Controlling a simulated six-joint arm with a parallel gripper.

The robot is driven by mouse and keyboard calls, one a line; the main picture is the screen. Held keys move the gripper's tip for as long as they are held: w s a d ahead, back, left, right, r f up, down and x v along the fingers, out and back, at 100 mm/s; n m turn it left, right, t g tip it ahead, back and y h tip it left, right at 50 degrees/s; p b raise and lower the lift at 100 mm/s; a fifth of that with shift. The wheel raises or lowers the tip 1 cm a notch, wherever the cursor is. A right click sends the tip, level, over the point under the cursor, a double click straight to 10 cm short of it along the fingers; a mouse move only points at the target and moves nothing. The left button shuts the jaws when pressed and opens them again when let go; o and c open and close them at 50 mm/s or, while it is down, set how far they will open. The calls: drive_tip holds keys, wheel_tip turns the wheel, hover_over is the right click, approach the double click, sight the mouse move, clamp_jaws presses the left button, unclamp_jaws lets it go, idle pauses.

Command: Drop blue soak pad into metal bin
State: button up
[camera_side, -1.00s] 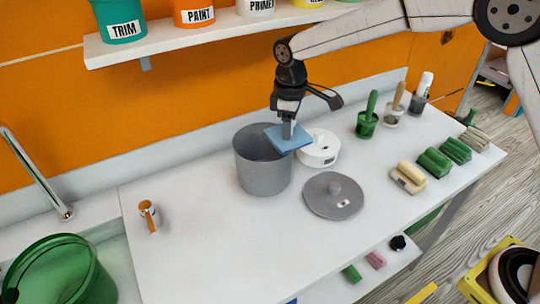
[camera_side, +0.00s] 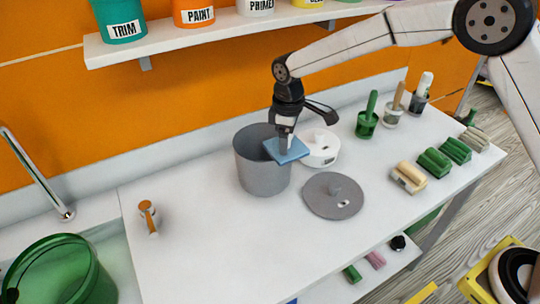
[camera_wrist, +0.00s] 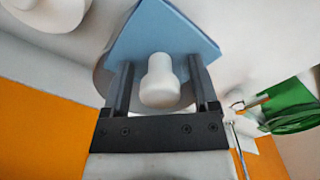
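The blue soak pad (camera_side: 287,150) is a flat, tilted square at the tip of my gripper (camera_side: 284,146), over the right side of the metal bin's rim. In the wrist view the pad (camera_wrist: 165,30) lies across the ends of my gripper (camera_wrist: 161,62), with a white knob between the fingers. The fingers are set apart around this knob; their contact with the pad is partly hidden. The metal bin (camera_side: 262,180) is a grey, open, upright bucket on the counter; its inside is mostly hidden. I cannot tell whether the pad touches the rim.
A grey lid (camera_side: 333,200) lies on the counter right of the bin. Brushes in cups (camera_side: 367,122) and green scrubbers (camera_side: 434,162) are at right. Counter room is free left of the bin.

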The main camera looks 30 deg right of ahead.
drive_tip(key=shift+r, duration=0.15)
wheel_tip(320, 180, up, 12)
idle(0.9)
drive_tip(key=shift+s+d, duration=0.1)
idle(0.5)
drive_tip(key=shift+s+d, duration=0.1)
drive_tip(key=shift+d, duration=0.15)
drive_tip(key=s+d+f+m+t, duration=0.1)
drive_tip(key=s+d+f+m, duration=0.3)
drive_tip(key=s, duration=0.7)
drive_tip(key=s+d+f+m+t, duration=0.1)
drive_tip(key=s+d+f+m, duration=0.4)
drive_tip(key=s+d, duration=0.5)
wheel_tip(320, 180, down, 3)
drive_tip(key=shift+s+d+r+t, duration=0.15)
drive_tip(key=shift+s+t, duration=0.15)
drive_tip(key=shift+s, duration=0.45)
drive_tip(key=shift+w, duration=0.15)
